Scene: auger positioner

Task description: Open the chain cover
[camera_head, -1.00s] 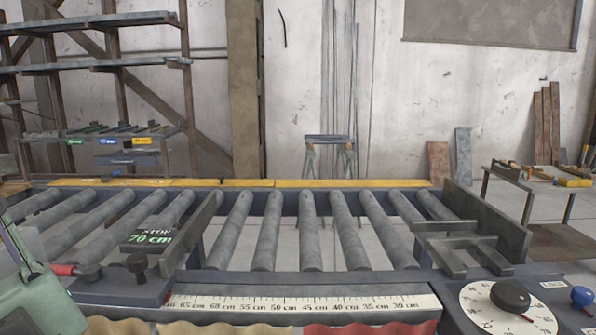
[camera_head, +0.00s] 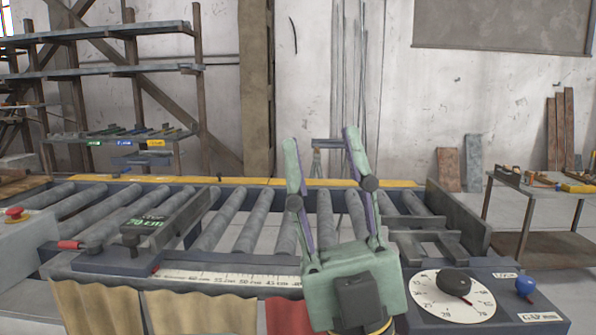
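My green gripper (camera_head: 322,136) is in the lower middle of the head view, in front of the roller table (camera_head: 240,178). Its two fingers point up and stand wide apart, with nothing between them. It hides part of the rollers and of the ruler strip (camera_head: 215,279). I cannot tell for sure which part is the chain cover. The stop block (camera_head: 150,228), with green "70 cm" lettering, is at the left of the table. A dial panel (camera_head: 500,285) with a black knob (camera_head: 454,284) and a blue knob (camera_head: 525,286) is to the gripper's right.
Tan hanging flaps (camera_head: 195,313) and a red one (camera_head: 284,315) line the front edge. A grey box with a red button (camera_head: 15,213) is at the far left. A metal fence (camera_head: 455,215) stands at the table's right. Shelving and a tool bench (camera_head: 545,183) are behind.

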